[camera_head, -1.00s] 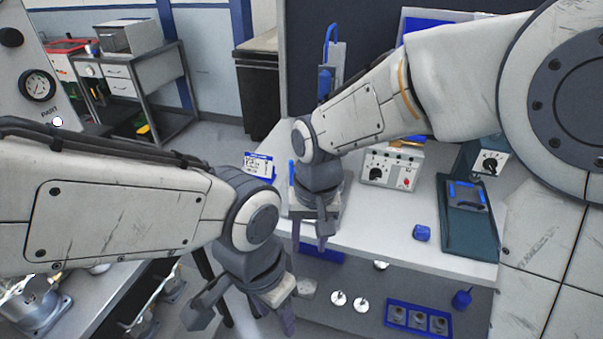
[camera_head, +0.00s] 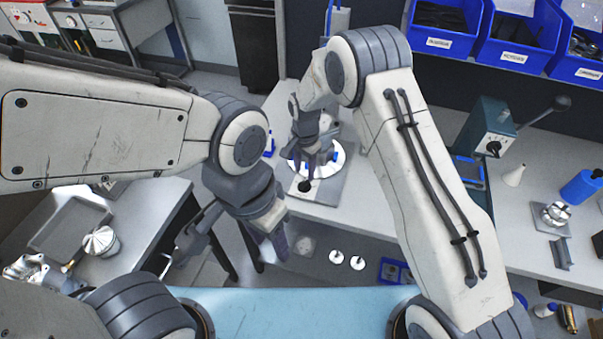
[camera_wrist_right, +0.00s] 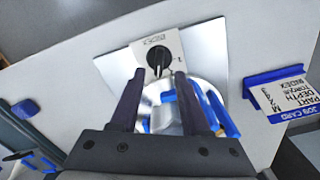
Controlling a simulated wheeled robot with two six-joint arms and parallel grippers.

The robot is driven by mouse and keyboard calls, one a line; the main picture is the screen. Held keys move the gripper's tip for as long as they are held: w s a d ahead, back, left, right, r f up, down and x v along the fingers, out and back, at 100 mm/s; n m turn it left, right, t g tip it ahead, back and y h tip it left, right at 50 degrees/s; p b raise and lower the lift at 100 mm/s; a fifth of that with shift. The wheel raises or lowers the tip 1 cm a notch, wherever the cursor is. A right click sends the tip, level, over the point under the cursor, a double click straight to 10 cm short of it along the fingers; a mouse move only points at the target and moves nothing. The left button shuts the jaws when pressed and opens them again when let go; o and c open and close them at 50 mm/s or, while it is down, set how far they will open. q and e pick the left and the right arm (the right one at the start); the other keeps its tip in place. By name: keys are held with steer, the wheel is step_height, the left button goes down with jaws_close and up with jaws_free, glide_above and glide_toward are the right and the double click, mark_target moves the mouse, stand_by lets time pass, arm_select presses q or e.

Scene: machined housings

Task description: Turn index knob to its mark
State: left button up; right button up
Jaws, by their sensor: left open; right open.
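The index knob (camera_wrist_right: 160,62) is black and sits on a white plate (camera_wrist_right: 174,44) with small lettering in the right wrist view. A small mark shows beside it; its reading is unclear. My right gripper (camera_wrist_right: 159,76) is open, its two dark fingers reaching toward the knob from either side. I cannot tell whether the tips are level with the knob. In the head view my right gripper (camera_head: 309,165) hangs over the round fixture (camera_head: 332,168), hiding part of it. My left gripper (camera_head: 232,242) is open and empty, lower left, away from the fixture.
A job card (camera_wrist_right: 284,99) on a blue stand is beside the fixture in the right wrist view. Blue bins (camera_head: 443,28) stand at the back. A green lever machine (camera_head: 487,130) stands on the bench's right. A side table (camera_head: 150,205) with metal parts is at left.

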mark_target(304, 181)
steer(key=shift+f+p, duration=0.5)
steer(key=shift+f, duration=1.6)
jaws_close()
steer(key=shift+a, duration=0.2)
steer(key=shift+d, duration=0.1)
